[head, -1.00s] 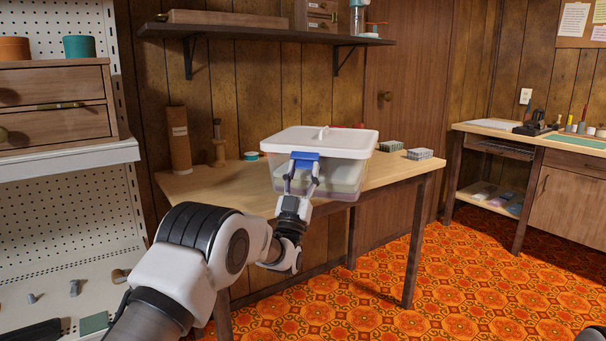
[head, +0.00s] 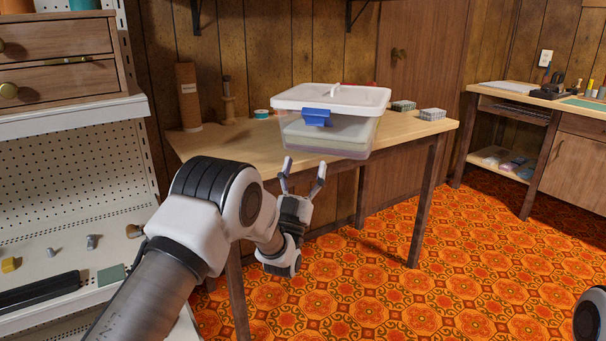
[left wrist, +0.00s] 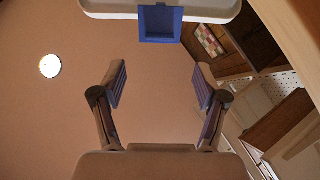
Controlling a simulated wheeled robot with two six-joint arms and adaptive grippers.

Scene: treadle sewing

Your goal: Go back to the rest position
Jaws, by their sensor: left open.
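My left gripper (head: 303,176) is open and empty in the head view, just in front of and below the edge of the wooden table. A clear plastic box (head: 345,135) with a white lid (head: 340,96) and a blue latch (head: 317,117) stands on the table, behind and above the fingertips. In the left wrist view the two fingers (left wrist: 160,85) are spread with nothing between them. The blue latch (left wrist: 160,24) shows beyond them at the top, apart from the fingers. My right gripper is not seen.
The wooden table (head: 230,150) also holds a brown cylinder (head: 189,97), a spindle (head: 228,103) and small grey stacks (head: 432,114). A white pegboard shelf (head: 70,190) stands close at the left. A workbench (head: 565,115) is at the right. Orange patterned floor (head: 460,260) is clear between.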

